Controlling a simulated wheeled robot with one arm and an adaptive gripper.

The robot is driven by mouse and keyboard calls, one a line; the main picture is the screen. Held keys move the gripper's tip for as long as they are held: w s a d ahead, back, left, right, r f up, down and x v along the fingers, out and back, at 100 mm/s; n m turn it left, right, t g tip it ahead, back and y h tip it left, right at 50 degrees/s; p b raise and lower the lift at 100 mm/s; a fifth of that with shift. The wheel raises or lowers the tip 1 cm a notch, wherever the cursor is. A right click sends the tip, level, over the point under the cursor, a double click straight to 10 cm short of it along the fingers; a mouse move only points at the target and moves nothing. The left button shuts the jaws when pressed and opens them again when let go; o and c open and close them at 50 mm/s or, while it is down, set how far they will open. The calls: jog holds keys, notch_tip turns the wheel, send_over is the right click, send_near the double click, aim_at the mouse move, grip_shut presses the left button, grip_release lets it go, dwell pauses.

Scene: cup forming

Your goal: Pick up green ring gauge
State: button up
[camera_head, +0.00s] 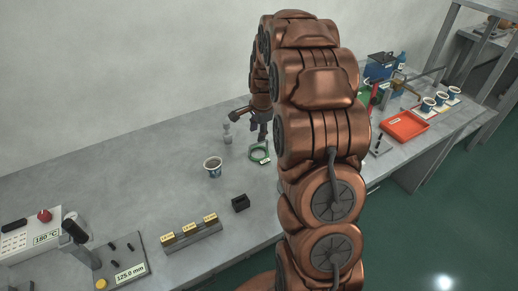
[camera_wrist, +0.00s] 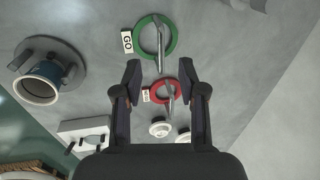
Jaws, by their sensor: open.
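The green ring gauge (camera_wrist: 173,40) lies flat on the grey bench with a white "GO" tag on its left and a grey handle-like bar across it in the wrist view. In the head view the green ring (camera_head: 252,156) is beside my arm, just below my gripper (camera_head: 262,134). My gripper (camera_wrist: 160,66) is open and empty. In the wrist view the green ring lies beyond the fingertips. A red ring gauge (camera_wrist: 156,90) with a white tag appears between the fingers; I cannot make it out in the head view.
A cup (camera_head: 213,168) stands left of the green ring. A black block (camera_head: 240,203) and a rack with yellow labels (camera_head: 190,234) are nearer the front. A red tray (camera_head: 404,126) lies at right. The wrist view shows a cup on a grey disc (camera_wrist: 72,62) and white round pieces (camera_wrist: 160,129).

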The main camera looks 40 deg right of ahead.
aim_at(258, 143)
jog(key=shift+w+d+f+p, duration=0.25)
jog(key=shift+f+p, duration=0.4)
jog(key=shift+f, duration=0.7)
jog(key=shift+w+d+f+p, duration=0.1)
jog(key=shift+w+f+p, duration=0.35)
jog(key=shift+f, duration=0.85)
jog(key=shift+w+d+f+p, duration=0.1)
jog(key=shift+d+f+p, duration=0.1)
jog(key=shift+f+p, duration=0.9)
jog(key=shift+f+b, duration=0.25)
jog(key=shift+b, duration=0.1)
grip_shut()
